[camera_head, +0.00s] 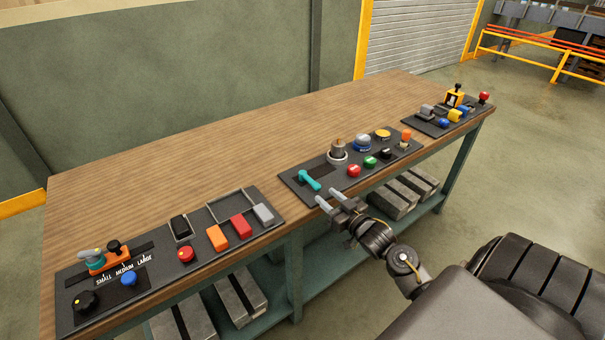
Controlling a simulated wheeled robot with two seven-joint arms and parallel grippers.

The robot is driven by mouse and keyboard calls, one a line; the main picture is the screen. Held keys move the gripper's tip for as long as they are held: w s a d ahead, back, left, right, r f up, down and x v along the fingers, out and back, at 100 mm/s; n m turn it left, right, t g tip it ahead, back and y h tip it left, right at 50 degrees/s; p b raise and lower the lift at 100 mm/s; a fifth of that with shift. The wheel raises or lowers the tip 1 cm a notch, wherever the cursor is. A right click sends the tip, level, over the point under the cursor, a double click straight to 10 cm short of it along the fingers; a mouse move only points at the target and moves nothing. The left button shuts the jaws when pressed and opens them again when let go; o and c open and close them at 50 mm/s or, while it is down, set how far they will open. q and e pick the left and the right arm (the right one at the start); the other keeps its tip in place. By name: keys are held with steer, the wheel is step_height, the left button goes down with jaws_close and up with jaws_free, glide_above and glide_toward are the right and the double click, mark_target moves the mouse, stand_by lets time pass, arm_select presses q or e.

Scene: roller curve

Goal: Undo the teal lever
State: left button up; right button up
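The teal lever (310,181) is on the left part of the middle black control panel (293,184). Its handle slants from upper left to lower right over a dark plate. My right gripper (329,198) is just in front of the panel's near edge, close to the lever's lower right end. Its two fingers are spread with a gap between them, and nothing shows in the gap. I cannot tell whether a finger touches the lever. My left gripper is not in view.
The middle panel also carries red (354,171) and green (370,162) buttons and a grey knob (337,147). A left panel (66,318) and a right panel (413,121) hold more controls. The wooden tabletop (215,150) behind is clear. Grey blocks (395,203) lie on the lower shelf.

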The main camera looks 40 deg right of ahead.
mark_target(305, 175)
steer(key=shift+s+r, duration=0.1)
steer(key=shift+r, duration=0.25)
steer(key=shift+d, duration=0.1)
steer(key=w+p, duration=0.1)
steer(key=w, duration=0.7)
steer(key=shift+w+d+p, duration=0.15)
steer(key=shift+w+p, duration=0.2)
steer(key=shift+w, duration=0.75)
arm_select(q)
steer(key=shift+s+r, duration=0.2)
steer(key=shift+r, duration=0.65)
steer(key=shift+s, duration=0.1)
arm_select(e)
jaws_close()
